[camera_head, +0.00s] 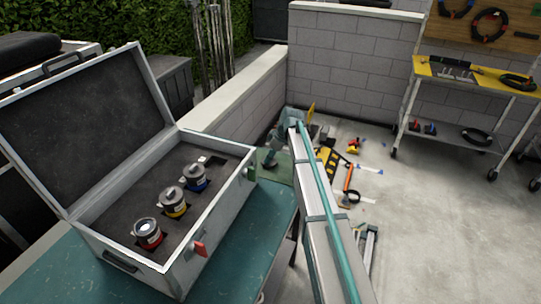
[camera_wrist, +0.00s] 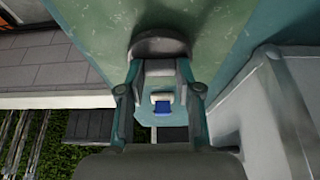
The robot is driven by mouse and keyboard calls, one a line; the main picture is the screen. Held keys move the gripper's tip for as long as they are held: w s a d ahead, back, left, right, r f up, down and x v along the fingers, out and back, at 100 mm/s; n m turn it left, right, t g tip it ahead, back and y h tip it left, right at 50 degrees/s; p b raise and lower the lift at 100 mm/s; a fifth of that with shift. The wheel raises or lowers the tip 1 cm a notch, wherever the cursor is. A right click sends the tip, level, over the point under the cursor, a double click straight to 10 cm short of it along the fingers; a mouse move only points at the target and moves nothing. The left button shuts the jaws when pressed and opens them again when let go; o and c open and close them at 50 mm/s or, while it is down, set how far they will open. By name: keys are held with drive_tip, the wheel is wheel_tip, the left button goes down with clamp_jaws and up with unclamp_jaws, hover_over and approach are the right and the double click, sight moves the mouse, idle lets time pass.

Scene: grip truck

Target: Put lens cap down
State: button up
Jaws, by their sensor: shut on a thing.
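In the wrist view my gripper (camera_wrist: 160,70) is shut on a dark round lens cap (camera_wrist: 160,44). The cap is over the green tabletop (camera_wrist: 95,30); I cannot tell whether it touches it. In the head view my gripper (camera_head: 271,150) is small and partly hidden, at the far end of the teal table (camera_head: 235,250), just right of the open case (camera_head: 115,180). In the case stand three lenses, with red (camera_head: 148,233), yellow (camera_head: 173,203) and blue (camera_head: 195,178) bands. The red-banded lens has a shiny top.
The case wall (camera_wrist: 260,120) stands close on the right in the wrist view. A low block wall (camera_head: 245,95) runs behind the table. Tools (camera_head: 335,165) lie on the floor to the right, near a yellow-topped cart (camera_head: 450,75). Bare tabletop lies in front of my gripper.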

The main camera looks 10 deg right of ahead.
drive_tip(key=shift+f, duration=0.3)
drive_tip(key=shift+f, duration=0.1)
drive_tip(key=o, duration=1)
drive_tip(key=b+v, duration=0.3)
drive_tip(key=v, duration=0.9)
drive_tip(key=shift+d, duration=0.1)
